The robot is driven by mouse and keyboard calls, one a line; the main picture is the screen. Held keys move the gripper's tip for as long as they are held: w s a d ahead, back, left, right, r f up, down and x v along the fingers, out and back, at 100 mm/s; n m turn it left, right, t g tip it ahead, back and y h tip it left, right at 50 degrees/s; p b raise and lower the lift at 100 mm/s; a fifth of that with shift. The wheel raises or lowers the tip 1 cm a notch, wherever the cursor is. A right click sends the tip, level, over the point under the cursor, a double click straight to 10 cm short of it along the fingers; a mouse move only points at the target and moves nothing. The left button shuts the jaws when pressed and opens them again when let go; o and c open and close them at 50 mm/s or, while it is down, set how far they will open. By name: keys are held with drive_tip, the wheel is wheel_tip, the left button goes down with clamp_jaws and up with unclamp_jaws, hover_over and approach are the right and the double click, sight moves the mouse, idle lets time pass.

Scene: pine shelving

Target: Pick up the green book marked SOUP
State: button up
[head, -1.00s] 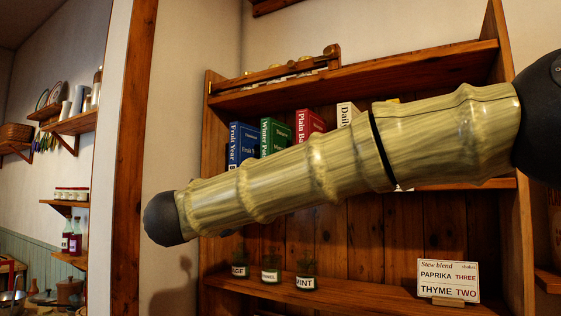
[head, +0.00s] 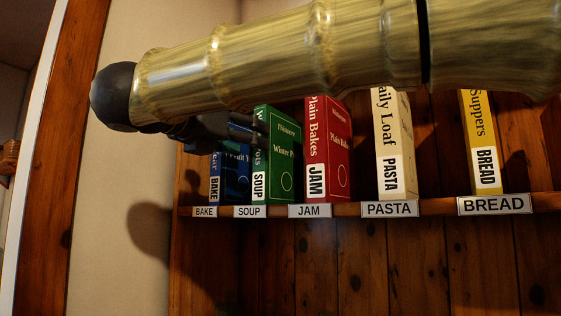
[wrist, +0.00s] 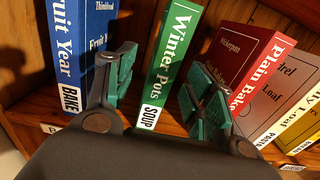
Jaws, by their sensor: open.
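The green book marked SOUP (head: 284,150) stands upright on the shelf between the blue BAKE book and the red JAM book. Its spine, reading Winter Pots, faces me in the wrist view (wrist: 171,60). My gripper (wrist: 160,85) is open, with one green-padded finger on each side of the SOUP spine in that view. No contact between pads and book shows. In the head view my dark gripper (head: 235,130) is beside the upper part of the SOUP book, and my arm hides the books' tops.
The blue BAKE book (wrist: 75,35) is close on the left, and the red JAM book (head: 328,150) on the right. The cream PASTA book (head: 396,150) and yellow BREAD book (head: 483,145) stand farther right. Labels line the shelf edge (head: 345,207).

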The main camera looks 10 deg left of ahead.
sight(277, 149)
drive_tip(key=p+x, duration=0.1)
drive_tip(key=x, duration=0.2)
drive_tip(key=p+x, duration=0.1)
drive_tip(key=x, duration=0.2)
drive_tip(key=p+x, duration=0.2)
drive_tip(key=x, duration=0.1)
drive_tip(key=shift+d+f, duration=0.1)
drive_tip(key=shift+d, duration=0.25)
drive_tip(key=shift+w+d+f, duration=0.1)
drive_tip(key=shift+w+f, duration=0.05)
drive_tip(key=shift+w, duration=0.1)
drive_tip(key=shift+s, duration=0.1)
drive_tip(key=shift+c, duration=0.4)
clamp_jaws()
